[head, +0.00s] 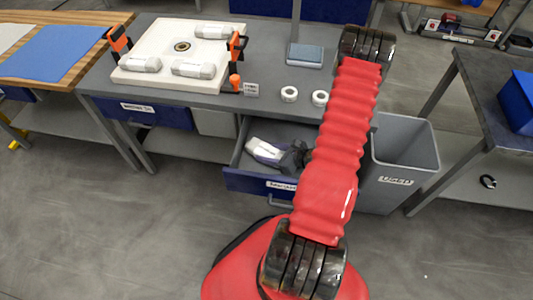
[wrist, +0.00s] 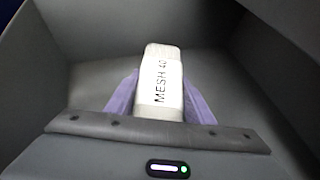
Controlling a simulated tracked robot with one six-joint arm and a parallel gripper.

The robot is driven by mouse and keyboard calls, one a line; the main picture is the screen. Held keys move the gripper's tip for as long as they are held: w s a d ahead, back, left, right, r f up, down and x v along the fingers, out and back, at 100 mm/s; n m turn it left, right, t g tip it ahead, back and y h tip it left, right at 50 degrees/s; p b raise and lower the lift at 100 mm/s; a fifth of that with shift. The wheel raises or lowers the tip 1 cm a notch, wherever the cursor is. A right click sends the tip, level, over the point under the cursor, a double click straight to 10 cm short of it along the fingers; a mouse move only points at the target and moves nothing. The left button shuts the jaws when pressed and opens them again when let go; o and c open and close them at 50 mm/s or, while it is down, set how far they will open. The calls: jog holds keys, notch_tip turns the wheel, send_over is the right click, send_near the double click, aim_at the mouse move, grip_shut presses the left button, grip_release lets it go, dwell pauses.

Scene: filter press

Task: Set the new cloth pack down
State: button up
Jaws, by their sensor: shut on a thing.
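A white cloth pack marked MESH 40 (wrist: 160,80) is between the two purple fingers of my gripper (wrist: 160,98) in the wrist view. My gripper is shut on it. In the head view my gripper (head: 293,157) reaches into an open drawer (head: 232,180), and the pack (head: 262,150) shows at its left. I cannot tell whether the pack touches the drawer floor. A white plate (head: 165,45) lies on the grey bench above, with three similar white packs on it: front left (head: 140,65), front middle (head: 193,70) and back right (head: 213,33).
Orange clamps (head: 118,40) stand at the plate's edges. Two white rolls (head: 289,94) and a grey-blue box (head: 305,55) sit on the bench to its right. A grey bin (head: 405,150) stands right of the drawer. The drawer walls (wrist: 45,75) close in around my gripper.

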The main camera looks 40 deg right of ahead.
aim_at(272, 153)
jog(key=o, duration=1.1)
jog(key=shift+r, duration=0.1)
jog(key=shift+v, duration=3.75)
